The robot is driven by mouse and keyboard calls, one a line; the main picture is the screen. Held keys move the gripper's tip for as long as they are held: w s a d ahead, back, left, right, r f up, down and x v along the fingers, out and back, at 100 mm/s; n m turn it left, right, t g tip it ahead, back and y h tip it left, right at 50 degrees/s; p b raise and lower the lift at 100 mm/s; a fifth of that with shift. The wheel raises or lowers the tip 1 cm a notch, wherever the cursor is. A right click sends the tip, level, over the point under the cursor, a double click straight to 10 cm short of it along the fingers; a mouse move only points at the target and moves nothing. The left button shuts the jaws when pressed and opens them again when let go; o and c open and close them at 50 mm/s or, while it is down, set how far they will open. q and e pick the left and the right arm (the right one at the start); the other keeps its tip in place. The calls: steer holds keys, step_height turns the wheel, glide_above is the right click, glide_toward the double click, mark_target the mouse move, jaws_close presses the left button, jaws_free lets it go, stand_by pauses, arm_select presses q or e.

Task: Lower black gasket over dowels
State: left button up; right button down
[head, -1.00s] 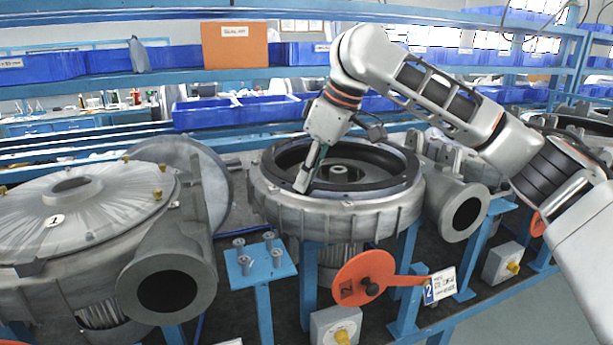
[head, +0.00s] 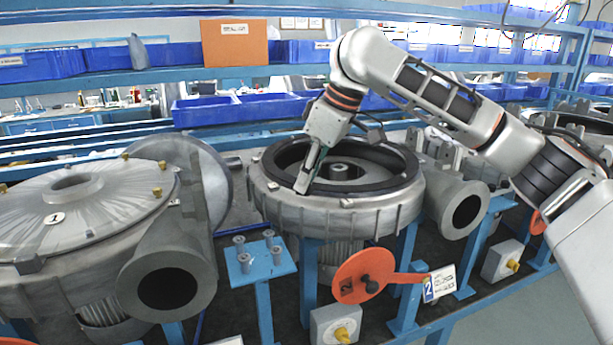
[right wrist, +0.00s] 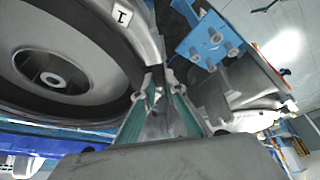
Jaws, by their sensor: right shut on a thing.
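The black gasket (head: 404,172) is a wide dark ring at the top of the round grey open blower housing (head: 345,215) in the middle of the head view. It lies roughly level with the housing rim; I cannot tell whether it touches. My right gripper (head: 302,186) is shut on the gasket at its front left edge. In the right wrist view my fingers (right wrist: 160,92) are close together, and the gasket (right wrist: 95,112) curves away to the left. I cannot make out the dowels under the gasket. My left gripper is not in view.
A closed blower (head: 80,215) stands at the left. A blue stand (head: 262,262) with several upright metal pins is in front. An orange disc (head: 363,276) and a switch box (head: 336,325) are below the housing. Blue bins (head: 240,107) line the shelf behind.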

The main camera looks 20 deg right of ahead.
steer(key=shift+f, duration=0.2)
stand_by(0.3)
steer(key=c, duration=2)
jaws_free()
steer(key=shift+r, duration=0.25)
steer(key=v, duration=1.1)
steer(key=shift+s+d+r, duration=0.1)
steer(key=shift+s+r, duration=0.05)
steer(key=shift+r, duration=0.15)
